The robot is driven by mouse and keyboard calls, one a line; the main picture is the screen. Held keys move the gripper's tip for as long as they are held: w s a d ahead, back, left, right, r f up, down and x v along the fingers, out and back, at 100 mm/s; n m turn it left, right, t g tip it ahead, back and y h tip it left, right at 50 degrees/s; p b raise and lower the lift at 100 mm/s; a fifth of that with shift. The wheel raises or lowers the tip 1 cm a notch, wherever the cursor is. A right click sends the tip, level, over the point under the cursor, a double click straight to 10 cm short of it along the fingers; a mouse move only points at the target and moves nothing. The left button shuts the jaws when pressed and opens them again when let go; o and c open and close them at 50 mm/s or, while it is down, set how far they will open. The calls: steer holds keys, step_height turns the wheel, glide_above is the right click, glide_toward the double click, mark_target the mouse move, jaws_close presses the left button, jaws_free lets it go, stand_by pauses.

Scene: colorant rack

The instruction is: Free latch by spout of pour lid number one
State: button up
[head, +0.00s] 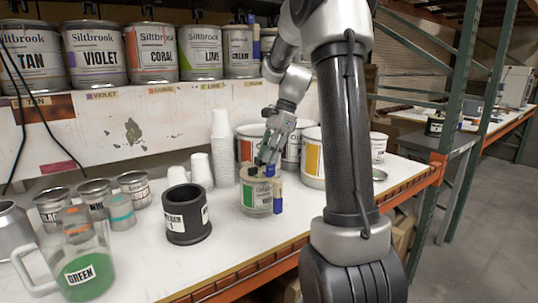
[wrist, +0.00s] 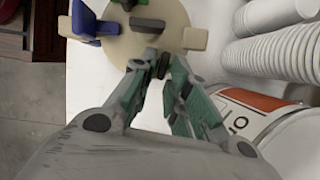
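A small can with a green label (head: 257,197) stands upright on the white bench in the head view. Its round beige pour lid (wrist: 118,50) shows from above in the wrist view. The lid carries a blue part (wrist: 88,22) on the left, a beige block (wrist: 195,38) on the right, a dark grey piece (wrist: 147,23) and a green piece near the top edge. I cannot tell for sure which is the spout. My gripper (wrist: 165,66) is over the lid's near rim, its fingertips close together. Whether they hold a small dark piece or touch the lid is unclear.
A black cylindrical holder (head: 187,215) stands left of the can. Stacked white cups (head: 221,150) and larger paint cans (head: 312,155) stand behind. A mug with green colorant (head: 85,268) is at front left. The bench's orange front edge (head: 250,275) is close to the can.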

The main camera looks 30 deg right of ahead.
jaws_close()
steer(key=shift+n, duration=0.5)
jaws_free()
steer(key=v, duration=1.2)
steer(key=shift+w, duration=0.3)
